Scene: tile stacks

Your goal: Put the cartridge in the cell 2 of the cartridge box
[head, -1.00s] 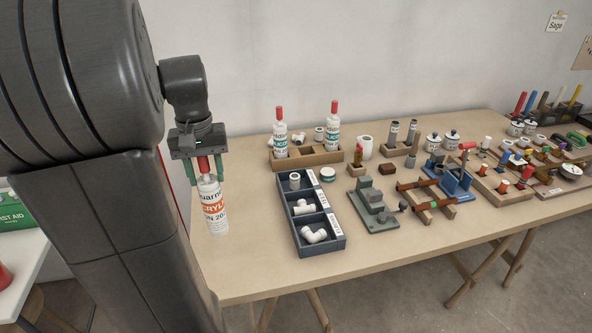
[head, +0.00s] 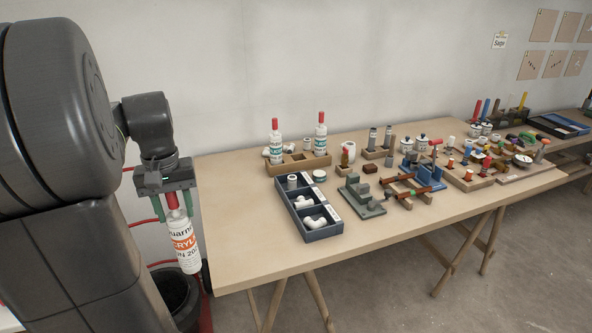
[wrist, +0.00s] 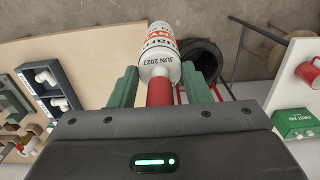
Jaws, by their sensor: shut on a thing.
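The cartridge (head: 184,245), white with an orange and black label and a red nozzle, hangs nozzle-up from my gripper (head: 174,203). The jaws are shut on its red nozzle. It is left of the table's left edge, off the tabletop. The wrist view shows the cartridge (wrist: 160,48) beyond the green fingers (wrist: 159,88). The wooden cartridge box (head: 301,167) stands at the back left of the table. Two white cartridges with red nozzles and teal labels stand in it, one left (head: 276,146) and one right (head: 320,138). An open cell shows between them; cell numbers are not readable.
A dark blue divided tray (head: 318,233) with white pipe fittings lies in front of the box. A grey metal fixture (head: 361,201) and several small parts fill the table to the right. The table's left end (head: 235,225) is clear. A black bin (head: 177,300) stands below the cartridge.

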